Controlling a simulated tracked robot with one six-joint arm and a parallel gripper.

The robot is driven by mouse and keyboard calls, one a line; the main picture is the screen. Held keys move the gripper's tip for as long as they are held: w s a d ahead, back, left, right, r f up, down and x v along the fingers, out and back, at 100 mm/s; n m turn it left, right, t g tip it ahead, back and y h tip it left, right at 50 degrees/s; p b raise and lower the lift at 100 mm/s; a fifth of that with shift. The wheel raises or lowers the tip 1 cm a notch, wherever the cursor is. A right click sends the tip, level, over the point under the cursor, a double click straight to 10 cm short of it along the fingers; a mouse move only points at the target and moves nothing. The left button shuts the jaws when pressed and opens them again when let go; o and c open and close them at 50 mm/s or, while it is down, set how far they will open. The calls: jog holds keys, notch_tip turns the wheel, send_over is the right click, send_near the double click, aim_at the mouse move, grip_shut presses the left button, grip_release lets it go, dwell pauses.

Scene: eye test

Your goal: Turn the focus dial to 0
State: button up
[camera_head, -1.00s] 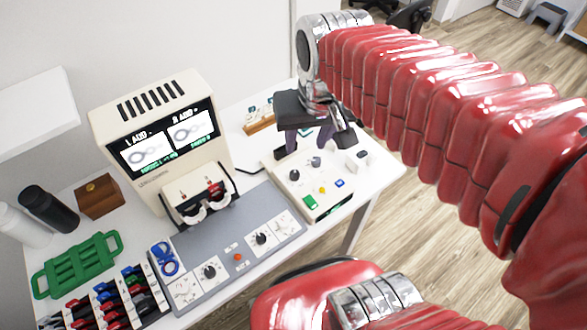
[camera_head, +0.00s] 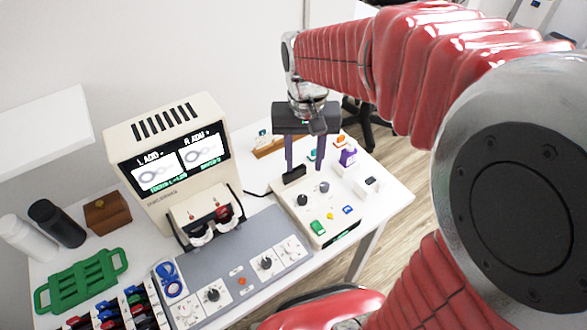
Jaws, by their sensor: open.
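The eye-test machine (camera_head: 170,150) is cream, with a lit two-part screen (camera_head: 176,163) whose small green text is hard to read. On the grey panel (camera_head: 222,262) in front of it are two black dials, a left one (camera_head: 212,294) and a right one (camera_head: 266,263). A cream control box (camera_head: 287,216) to the right bears two more dials, a black one (camera_head: 302,200) and a grey one (camera_head: 324,187). I cannot read which is the focus dial, nor their settings. My gripper (camera_head: 306,166) is open and empty, fingers pointing down, over the back of the control box.
A green rack (camera_head: 82,281), black bottle (camera_head: 57,223) and wooden box (camera_head: 108,212) are at left.

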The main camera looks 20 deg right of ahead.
aim_at(302, 198)
notch_tip(302, 198, down, 14)
jog(key=shift+r, duration=0.1)
dwell(0.7)
